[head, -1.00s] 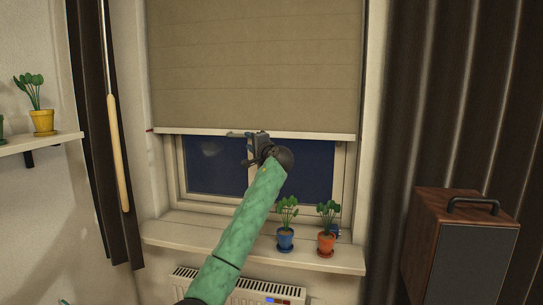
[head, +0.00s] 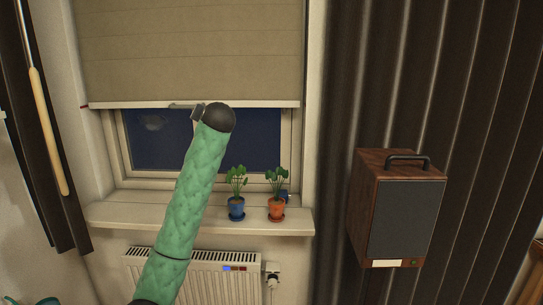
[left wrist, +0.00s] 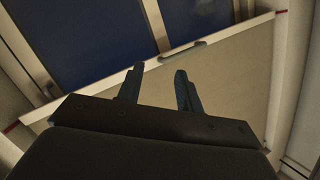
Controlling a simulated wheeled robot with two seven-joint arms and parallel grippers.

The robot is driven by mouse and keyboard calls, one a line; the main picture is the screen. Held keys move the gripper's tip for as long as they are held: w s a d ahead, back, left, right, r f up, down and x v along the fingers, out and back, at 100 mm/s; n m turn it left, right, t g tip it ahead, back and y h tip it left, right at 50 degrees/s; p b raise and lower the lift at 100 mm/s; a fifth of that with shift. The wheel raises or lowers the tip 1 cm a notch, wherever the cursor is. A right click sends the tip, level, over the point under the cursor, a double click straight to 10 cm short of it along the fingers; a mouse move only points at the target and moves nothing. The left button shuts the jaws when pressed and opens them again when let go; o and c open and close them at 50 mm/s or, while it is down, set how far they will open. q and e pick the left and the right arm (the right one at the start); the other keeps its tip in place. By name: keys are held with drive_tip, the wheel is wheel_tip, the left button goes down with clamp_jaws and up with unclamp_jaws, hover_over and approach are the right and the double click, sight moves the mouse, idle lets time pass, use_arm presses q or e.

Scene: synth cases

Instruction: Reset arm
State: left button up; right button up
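My left arm in its green sleeve reaches up in the head view. My left gripper (head: 197,112) is mostly hidden behind the dark wrist, by the lower edge of the beige blind (head: 190,50). A small handle (head: 182,106) on the blind's bottom bar (head: 265,104) shows just left of it. In the left wrist view the two fingers of my left gripper (left wrist: 160,70) are apart with nothing between them. The handle (left wrist: 182,50) lies beyond the fingertips, apart from them in the picture. My right gripper is not in view.
A blue-potted plant (head: 236,208) and an orange-potted plant (head: 276,208) stand on the sill (head: 130,214). A radiator (head: 225,270) is below. A wooden speaker box (head: 400,215) stands right, before dark curtains (head: 465,80). A pale rod (head: 48,130) hangs left.

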use_arm(q)
drive_tip(key=s+d+f+g+h, duration=0.2)
drive_tip(key=s+f, duration=0.7)
drive_tip(key=f, duration=0.5)
drive_tip(key=s+d+f+g+h, duration=0.1)
drive_tip(key=s+d+f+h, duration=0.15)
drive_tip(key=s+f, duration=0.8)
drive_tip(key=s+d+f+g+h, duration=0.15)
drive_tip(key=s+f, duration=0.45)
drive_tip(key=f, duration=1.1)
drive_tip(key=s+f+g, duration=0.2)
drive_tip(key=s+f, duration=0.8)
drive_tip(key=s, duration=0.3)
drive_tip(key=s+a+f+g, duration=0.1)
drive_tip(key=s+f+g, duration=0.2)
drive_tip(key=s+f, duration=0.6)
drive_tip(key=s+f+g, duration=0.3)
drive_tip(key=s+f, duration=0.7)
drive_tip(key=s, duration=0.7)
drive_tip(key=shift+s+a+f+h, duration=0.2)
drive_tip(key=shift+f+h, duration=0.1)
drive_tip(key=shift+h, duration=0.1)
drive_tip(key=shift+a+g, duration=0.1)
drive_tip(key=shift+g, duration=0.15)
